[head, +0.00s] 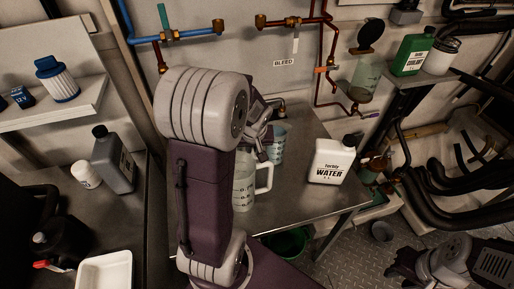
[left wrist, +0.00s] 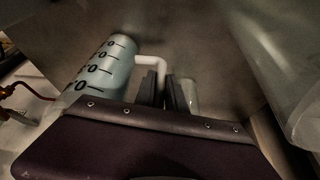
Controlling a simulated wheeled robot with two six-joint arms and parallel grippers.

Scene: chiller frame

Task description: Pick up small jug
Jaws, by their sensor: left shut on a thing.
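The small jug (head: 277,148), bluish with dark scale marks, is at the back of the steel bench, partly hidden by my left arm. In the left wrist view, the small jug (left wrist: 105,68) shows its marks and a pale handle running to the fingers. My left gripper (head: 262,138) is shut on that handle; its dark fingers (left wrist: 168,90) show in the wrist view. I cannot tell whether the jug's base touches the bench. A larger clear jug (head: 243,188) with a white handle stands nearer, partly behind my arm. My right gripper (head: 398,264) is low at right, away from the jugs; its jaws are unclear.
A white water jug (head: 332,160) stands on the steel bench (head: 300,203), right of the small jug. Copper pipes (head: 322,50) run along the wall behind. A green bottle (head: 412,52) is on the right shelf. A grey bottle (head: 114,163) stands at left.

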